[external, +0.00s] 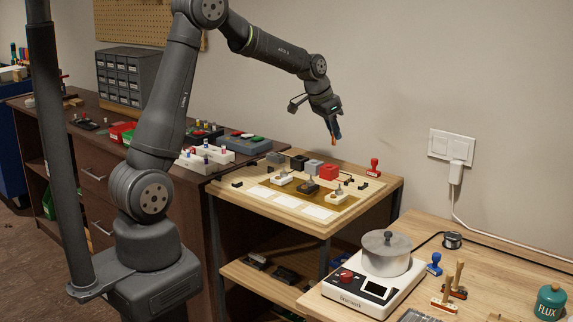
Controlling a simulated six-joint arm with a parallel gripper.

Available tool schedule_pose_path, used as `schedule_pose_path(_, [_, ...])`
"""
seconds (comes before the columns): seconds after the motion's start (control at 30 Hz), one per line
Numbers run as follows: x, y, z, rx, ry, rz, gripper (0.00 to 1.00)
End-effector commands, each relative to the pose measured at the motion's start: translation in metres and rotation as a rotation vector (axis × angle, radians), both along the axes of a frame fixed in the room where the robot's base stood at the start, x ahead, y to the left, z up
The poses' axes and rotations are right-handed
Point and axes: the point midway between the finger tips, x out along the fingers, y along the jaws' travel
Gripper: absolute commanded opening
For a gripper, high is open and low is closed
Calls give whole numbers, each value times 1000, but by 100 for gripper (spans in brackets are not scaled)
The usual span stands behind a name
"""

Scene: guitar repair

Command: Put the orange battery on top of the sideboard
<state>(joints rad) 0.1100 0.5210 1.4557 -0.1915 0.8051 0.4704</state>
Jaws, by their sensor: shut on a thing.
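My gripper (335,127) is in the air above the light wooden stand in the external view, pointing down. It is shut on a small orange thing that shows at its fingertips, which looks like the orange battery (337,134). Most of the battery is hidden by the fingers. The dark brown sideboard (92,150) stands at the left, behind my arm, with drawers in its front. Its top carries several items, and my gripper is to the right of it.
The wooden stand (385,192) holds several stamps, blocks and white cards. A hotplate with a pot (386,254) sits on the right bench (480,245).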

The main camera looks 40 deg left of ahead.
Motion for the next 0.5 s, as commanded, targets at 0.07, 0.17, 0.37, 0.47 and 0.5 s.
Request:
schedule_pose_path(0.07, [11,-41,1,-1,-1,-67,0])
schedule_pose_path(0.17, [20,-94,1,-1,0,-153,0])
schedule_pose_path(0.37, [22,-205,1,-1,0,-321,0])
schedule_pose_path(0.47, [15,-259,1,-1,-1,-402,0])
schedule_pose_path(0.5, [10,-281,0,0,0,-433,0])
